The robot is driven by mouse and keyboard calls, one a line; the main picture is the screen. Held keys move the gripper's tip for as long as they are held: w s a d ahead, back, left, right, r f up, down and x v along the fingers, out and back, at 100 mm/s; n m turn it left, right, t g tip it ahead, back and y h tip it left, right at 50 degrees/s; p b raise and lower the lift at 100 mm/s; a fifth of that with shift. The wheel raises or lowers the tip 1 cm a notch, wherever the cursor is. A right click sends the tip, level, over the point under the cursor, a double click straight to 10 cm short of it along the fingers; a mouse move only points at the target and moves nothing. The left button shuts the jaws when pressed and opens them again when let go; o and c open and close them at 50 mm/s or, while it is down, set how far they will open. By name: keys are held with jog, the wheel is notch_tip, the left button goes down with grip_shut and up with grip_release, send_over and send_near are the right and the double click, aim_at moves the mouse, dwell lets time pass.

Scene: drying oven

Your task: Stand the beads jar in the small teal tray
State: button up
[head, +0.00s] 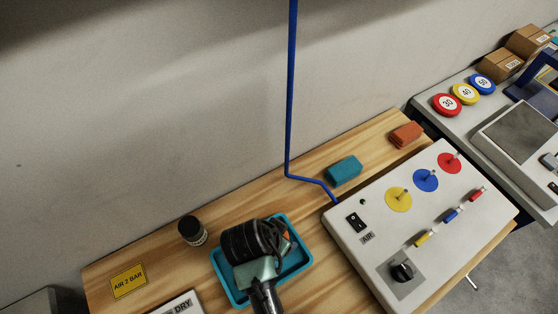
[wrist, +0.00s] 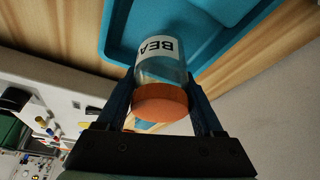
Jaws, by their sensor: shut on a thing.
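The beads jar (wrist: 160,68) is clear, with an orange lid and a white label reading "BEA". In the wrist view it sits between the two fingers of my gripper (wrist: 163,88), which is shut on it. The small teal tray (head: 236,294) lies on the wooden bench; its rim and floor also show beyond the jar in the wrist view (wrist: 118,32). In the head view my gripper (head: 283,244) is over the tray and hides most of the jar. I cannot tell whether the jar's base touches the tray floor.
A dark-lidded jar (head: 192,231) stands left of the tray. A teal block (head: 344,170) and an orange block (head: 406,135) lie toward the back. A white control panel (head: 425,225) is close on the right. A blue pipe (head: 291,100) runs down the wall behind.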

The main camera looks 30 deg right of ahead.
jog(key=shift+f, duration=1.45)
jog(key=shift+f, duration=0.2)
jog(key=o, duration=1.4)
jog(key=v, duration=1.2)
jog(key=shift+r, duration=0.2)
jog(key=shift+s, duration=0.1)
